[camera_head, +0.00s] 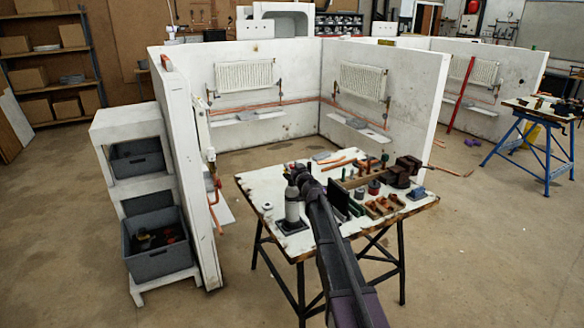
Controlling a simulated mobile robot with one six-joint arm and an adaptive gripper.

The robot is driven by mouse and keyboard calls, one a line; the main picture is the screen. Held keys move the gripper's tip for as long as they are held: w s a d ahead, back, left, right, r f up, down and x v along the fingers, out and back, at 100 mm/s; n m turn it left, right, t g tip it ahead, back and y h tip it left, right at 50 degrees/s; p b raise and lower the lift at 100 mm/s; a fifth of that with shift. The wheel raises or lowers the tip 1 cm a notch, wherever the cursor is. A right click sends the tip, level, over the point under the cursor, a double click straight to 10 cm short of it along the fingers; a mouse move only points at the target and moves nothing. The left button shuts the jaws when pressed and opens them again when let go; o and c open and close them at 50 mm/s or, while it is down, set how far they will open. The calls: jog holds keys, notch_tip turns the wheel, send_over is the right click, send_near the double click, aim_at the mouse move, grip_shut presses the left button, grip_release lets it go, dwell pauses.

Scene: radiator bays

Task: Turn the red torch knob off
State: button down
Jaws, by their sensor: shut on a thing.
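The torch (292,204) is a pale grey-white cylinder standing upright near the left side of the workbench (259,186), on a dark base. My arm reaches in from the bottom of the picture, and my gripper (297,175) is at the top of the torch. It is shut at the torch's head. The red knob itself is hidden by the gripper, so its turn position cannot be seen. The fingers are small and dark here, and their exact contact is unclear.
White bay walls (185,150) stand behind and left, with radiators (245,75). Open floor (480,240) lies right.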

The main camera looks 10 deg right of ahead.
jog(key=shift+h, duration=0.3)
jog(key=shift+m+h, duration=1.5)
jog(key=shift+h, duration=0.5)
jog(key=shift+c, duration=1.4)
grip_release()
jog(key=shift+s, duration=0.1)
jog(key=s+a, duration=0.1)
jog(key=s, duration=1.1)
jog(key=shift+w, duration=0.1)
